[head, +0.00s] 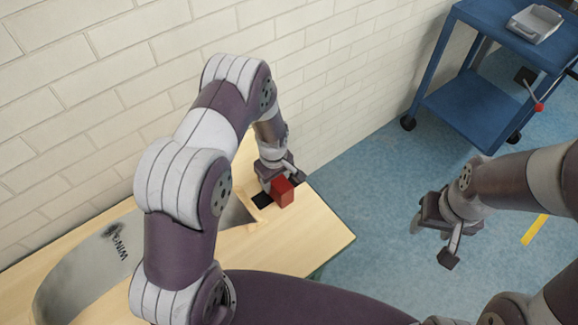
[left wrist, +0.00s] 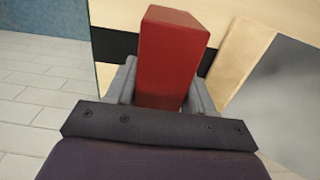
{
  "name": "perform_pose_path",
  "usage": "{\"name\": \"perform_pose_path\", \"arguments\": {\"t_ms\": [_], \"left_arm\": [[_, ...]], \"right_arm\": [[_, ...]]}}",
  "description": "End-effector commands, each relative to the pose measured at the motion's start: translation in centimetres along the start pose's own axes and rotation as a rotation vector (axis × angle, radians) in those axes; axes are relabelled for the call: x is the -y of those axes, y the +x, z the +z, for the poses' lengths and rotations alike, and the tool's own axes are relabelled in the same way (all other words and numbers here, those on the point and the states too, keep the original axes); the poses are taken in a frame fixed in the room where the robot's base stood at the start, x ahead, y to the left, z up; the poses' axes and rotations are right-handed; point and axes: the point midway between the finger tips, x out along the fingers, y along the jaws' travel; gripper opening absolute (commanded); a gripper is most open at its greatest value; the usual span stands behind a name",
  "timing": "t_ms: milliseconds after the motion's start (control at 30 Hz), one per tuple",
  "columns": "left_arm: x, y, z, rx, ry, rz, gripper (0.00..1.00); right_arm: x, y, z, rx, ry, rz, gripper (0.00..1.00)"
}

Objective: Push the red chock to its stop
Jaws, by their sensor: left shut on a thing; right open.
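The red chock (head: 283,192) stands on the light wooden table (head: 318,235), near the table's right end. My left gripper (head: 276,180) is shut on the chock. In the left wrist view the chock (left wrist: 170,58) rises between the two grey fingers, and its lower part is hidden by the gripper. A black patch (head: 261,199) lies on the table beside the chock and shows as a dark band in the wrist view. A pale wooden strip (head: 256,212) lies close by; I cannot tell whether the chock touches it. My right gripper (head: 433,240) is open and empty above the blue floor.
A curved grey panel marked WING (head: 90,275) lies on the table at the left. A white brick wall (head: 80,90) runs behind the table. A blue cart (head: 470,105) with a grey tray (head: 535,24) stands at the upper right. Open floor separates it from the table.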

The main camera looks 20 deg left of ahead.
Motion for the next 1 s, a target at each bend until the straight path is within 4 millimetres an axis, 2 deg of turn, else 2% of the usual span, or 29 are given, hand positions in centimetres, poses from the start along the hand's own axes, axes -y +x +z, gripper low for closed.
{"name": "perform_pose_path", "arguments": {"t_ms": [33, 100, 200, 333, 567, 600, 667, 1000], "left_arm": [[1.4, -0.6, 0.0, 0.004, -0.004, -0.005, 0.00], [3.0, -0.4, 0.1, 0.004, -0.004, -0.005, 0.00], [4.4, -0.3, 0.0, 0.003, -0.003, -0.003, 0.00], [5.2, -0.1, 0.1, 0.002, -0.001, -0.003, 0.00], [5.3, 0.0, 0.1, 0.004, -0.001, -0.005, 0.00], [5.3, 0.1, 0.1, 0.005, -0.001, -0.006, 0.56], [5.3, 0.1, 0.2, 0.005, -0.002, -0.006, 0.73], [5.1, 0.0, 0.1, 0.002, -0.001, -0.002, 0.73]], "right_arm": [[0.0, -1.1, -0.1, 0.000, 0.000, 0.000, 0.53], [0.0, -1.5, -0.2, 0.000, 0.000, 0.000, 0.53], [0.0, -1.9, -0.2, 0.000, 0.000, 0.000, 0.53], [0.0, -1.9, -0.2, 0.000, 0.000, 0.000, 0.53], [0.0, -1.9, -0.2, 0.000, 0.000, 0.000, 0.53], [0.0, -1.9, -0.2, 0.000, 0.000, 0.000, 0.53], [0.0, -1.9, -0.2, 0.000, 0.000, 0.000, 0.53], [0.0, -1.9, -0.2, 0.000, 0.000, 0.000, 0.53]]}}
